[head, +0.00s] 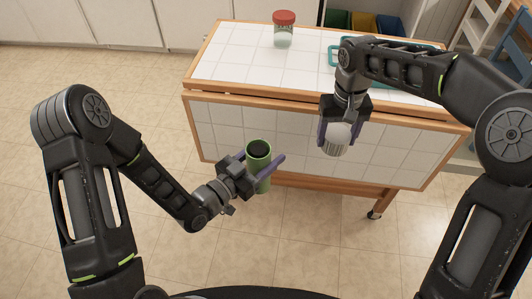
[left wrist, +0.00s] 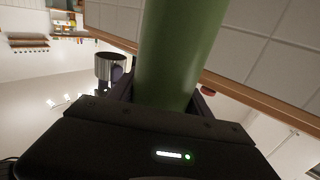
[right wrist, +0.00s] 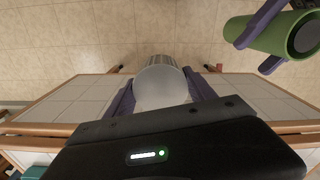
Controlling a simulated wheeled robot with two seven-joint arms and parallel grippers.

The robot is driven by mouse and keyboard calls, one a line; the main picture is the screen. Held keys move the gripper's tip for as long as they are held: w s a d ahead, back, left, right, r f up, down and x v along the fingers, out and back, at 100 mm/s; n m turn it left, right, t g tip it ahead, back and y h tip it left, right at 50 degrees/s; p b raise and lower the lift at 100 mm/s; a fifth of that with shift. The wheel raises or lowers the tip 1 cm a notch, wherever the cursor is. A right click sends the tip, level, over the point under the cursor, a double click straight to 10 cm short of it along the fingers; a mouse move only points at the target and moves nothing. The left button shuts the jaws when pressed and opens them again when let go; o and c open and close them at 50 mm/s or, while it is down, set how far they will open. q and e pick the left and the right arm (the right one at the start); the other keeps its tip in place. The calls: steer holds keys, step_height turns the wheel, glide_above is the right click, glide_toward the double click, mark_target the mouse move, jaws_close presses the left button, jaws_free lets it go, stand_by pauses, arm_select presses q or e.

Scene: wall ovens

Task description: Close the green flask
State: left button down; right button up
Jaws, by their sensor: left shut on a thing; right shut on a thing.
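The green flask (head: 263,177) is upright in the head view, with its dark open top facing up. My left gripper (head: 265,165) is shut around its body, in front of the table. The flask fills the upper middle of the left wrist view (left wrist: 180,50) and shows at the upper right of the right wrist view (right wrist: 268,42). My right gripper (head: 338,134) is shut on a ribbed light-grey lid (head: 336,142), which also shows in the right wrist view (right wrist: 160,82). The lid is to the right of the flask and slightly higher in the picture, apart from it.
A white-tiled wooden table (head: 235,62) on wheels stands behind both grippers. On it are a glass jar with a red lid (head: 284,30) and a teal tray (head: 335,48), partly hidden by my right arm. Coloured bins (head: 362,22) stand behind. The floor in front is clear.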

steer(key=s+a+r+n, duration=0.1)
steer(key=a+r, duration=0.1)
steer(key=a, duration=0.5)
steer(key=a+r+n, duration=0.1)
steer(key=a+r, duration=0.2)
steer(key=a, duration=0.3)
steer(key=n, duration=0.1)
glide_toward(259, 150)
steer(key=shift+w+a+f, duration=0.1)
steer(key=shift+w+f, duration=0.55)
steer(key=shift+w, duration=0.05)
steer(key=shift+s+r, duration=0.65)
steer(key=shift+r, duration=0.15)
steer(key=shift+f, duration=0.15)
steer(key=shift+f, duration=1.9)
steer(key=shift+f, duration=0.85)
